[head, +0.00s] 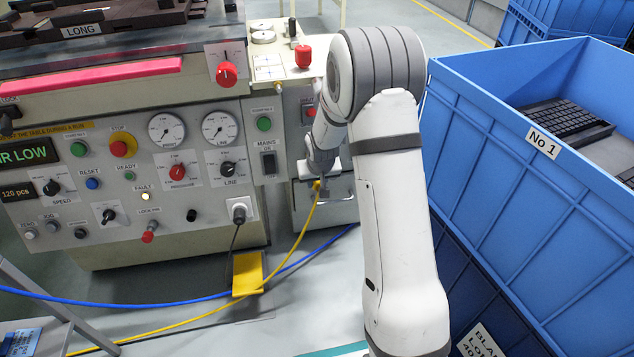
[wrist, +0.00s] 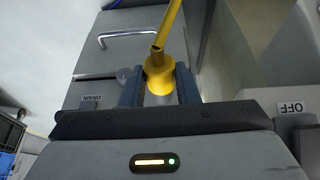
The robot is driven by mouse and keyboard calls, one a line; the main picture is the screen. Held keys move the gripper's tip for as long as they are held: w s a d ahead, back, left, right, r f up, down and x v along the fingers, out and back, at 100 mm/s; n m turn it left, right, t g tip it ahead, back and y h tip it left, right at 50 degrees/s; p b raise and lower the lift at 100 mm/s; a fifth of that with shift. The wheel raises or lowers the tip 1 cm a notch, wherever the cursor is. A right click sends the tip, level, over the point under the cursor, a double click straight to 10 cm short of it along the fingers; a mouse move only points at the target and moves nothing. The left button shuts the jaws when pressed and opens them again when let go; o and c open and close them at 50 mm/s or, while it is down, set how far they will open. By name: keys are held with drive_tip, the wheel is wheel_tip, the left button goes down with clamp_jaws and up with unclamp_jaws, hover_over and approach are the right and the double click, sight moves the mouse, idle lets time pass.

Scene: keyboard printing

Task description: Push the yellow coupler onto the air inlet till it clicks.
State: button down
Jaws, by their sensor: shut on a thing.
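In the wrist view, the yellow coupler (wrist: 158,78) sits between the two blue-grey fingers of my gripper (wrist: 160,70), which is shut on it. The yellow hose (wrist: 169,25) runs from the coupler toward the top of the picture. In the head view, my gripper (head: 324,187) is low at the machine's right cabinet, with the coupler (head: 317,185) small and partly hidden by the arm. The yellow hose (head: 306,222) hangs from it to the floor. I cannot make out the air inlet, nor tell whether the coupler touches it.
The machine panel (head: 130,232) carries gauges, knobs and a display (head: 28,153) reading "R LOW", with its left part cut off. A blue hose (head: 120,303) crosses the floor. A blue crate (head: 480,135) stands close on the right. A DRAIN label (wrist: 92,101) shows near my gripper.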

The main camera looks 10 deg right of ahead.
drive_tip(key=shift+w+p, duration=0.45)
drive_tip(key=shift+w, duration=2)
drive_tip(key=shift+w, duration=0.45)
drive_tip(key=shift+w+r+p, duration=0.15)
drive_tip(key=shift+w+p, duration=0.05)
drive_tip(key=shift+w, duration=0.45)
drive_tip(key=shift+w+r+p, duration=0.15)
drive_tip(key=shift+w, duration=0.5)
drive_tip(key=c, duration=1)
unclamp_jaws()
drive_tip(key=shift+w+d, duration=0.1)
drive_tip(key=shift+c, duration=0.2)
drive_tip(key=shift+s+f+b, duration=0.15)
drive_tip(key=shift+s+b, duration=0.05)
drive_tip(key=shift+s, duration=1.35)
drive_tip(key=shift+s+f+b, duration=0.1)
drive_tip(key=shift+s+b, duration=0.05)
drive_tip(key=shift+s, duration=1.4)
